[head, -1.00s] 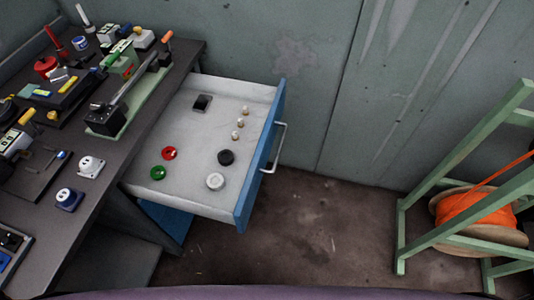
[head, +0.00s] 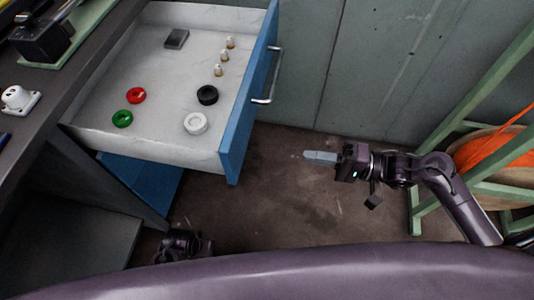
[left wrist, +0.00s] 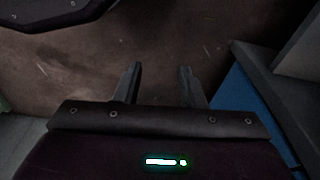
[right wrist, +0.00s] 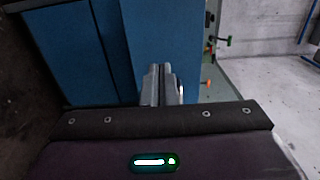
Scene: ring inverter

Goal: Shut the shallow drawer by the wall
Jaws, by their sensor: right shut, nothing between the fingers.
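The shallow drawer stands pulled out from under the workbench near the wall. Its blue front panel (head: 248,100) faces right and carries a metal bar handle (head: 271,80). Inside its pale tray (head: 155,75) lie a red ring (head: 136,95), a green ring (head: 122,119), a black round piece (head: 207,95), a white one (head: 195,123), several small fittings and a grey block (head: 176,39). My right gripper (head: 308,157) is shut and empty, apart from the drawer front, to its right; its fingers also show in the right wrist view (right wrist: 163,72). My left gripper (left wrist: 160,72) is open and empty above the floor.
A blue surface (head: 145,185) shows below the drawer. The dark workbench (head: 62,85) lies at the left. A green frame (head: 480,95) with an orange cable reel (head: 490,150) stands at the right, behind my right arm. Bare floor (head: 285,200) lies between.

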